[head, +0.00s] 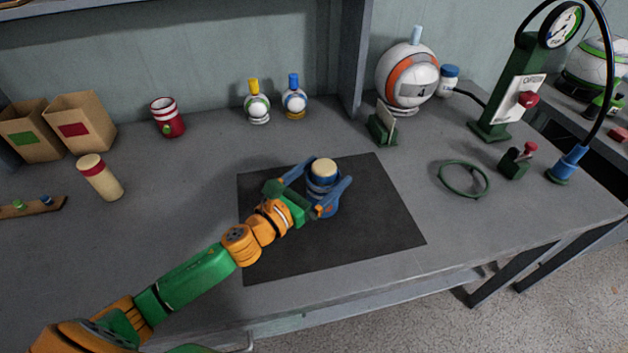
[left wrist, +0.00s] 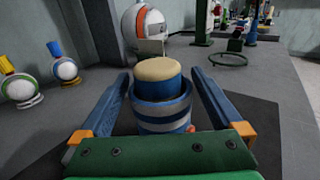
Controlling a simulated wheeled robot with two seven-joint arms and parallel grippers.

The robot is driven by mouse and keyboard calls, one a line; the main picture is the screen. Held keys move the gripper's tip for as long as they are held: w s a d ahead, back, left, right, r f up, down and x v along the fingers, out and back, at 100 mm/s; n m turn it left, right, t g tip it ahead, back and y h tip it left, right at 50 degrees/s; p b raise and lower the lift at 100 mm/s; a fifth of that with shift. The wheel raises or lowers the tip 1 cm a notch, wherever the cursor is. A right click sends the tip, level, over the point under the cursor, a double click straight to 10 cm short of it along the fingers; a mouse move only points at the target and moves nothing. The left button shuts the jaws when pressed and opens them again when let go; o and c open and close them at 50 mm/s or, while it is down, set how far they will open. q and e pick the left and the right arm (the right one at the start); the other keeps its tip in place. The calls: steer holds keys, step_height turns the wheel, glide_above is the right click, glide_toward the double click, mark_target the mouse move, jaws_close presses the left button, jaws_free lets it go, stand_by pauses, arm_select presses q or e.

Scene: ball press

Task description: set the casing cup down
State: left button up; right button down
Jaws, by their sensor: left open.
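The blue casing cup (head: 321,204) with pale bands stands upright on the dark mat (head: 380,220). A cream-topped cylinder with a blue band (head: 323,168) sits in its mouth. The cup also shows in the left wrist view (left wrist: 162,113), with the cylinder (left wrist: 159,70) rising from it. My left gripper (head: 328,174) is open, with one blue finger on each side of the cup. In the left wrist view gaps show between the fingers and the cup. The cup's base is partly hidden by the gripper. My right gripper is not in view.
A red cup (head: 168,118), a red-banded cylinder (head: 100,178) and two open boxes (head: 80,122) stand at left. Two small bottles (head: 257,103) are at the back. A green ring (head: 464,180), a small green stand (head: 515,163) and a gauge post (head: 508,92) are at right. The mat around the cup is clear.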

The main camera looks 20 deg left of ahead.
arm_select(q)
steer(key=b+v, duration=0.3)
steer(key=v, duration=0.8)
steer(key=shift+s, duration=0.2)
steer(key=shift+s+a+r, duration=0.1)
steer(key=shift+s+a, duration=0.05)
steer(key=shift+s, duration=0.15)
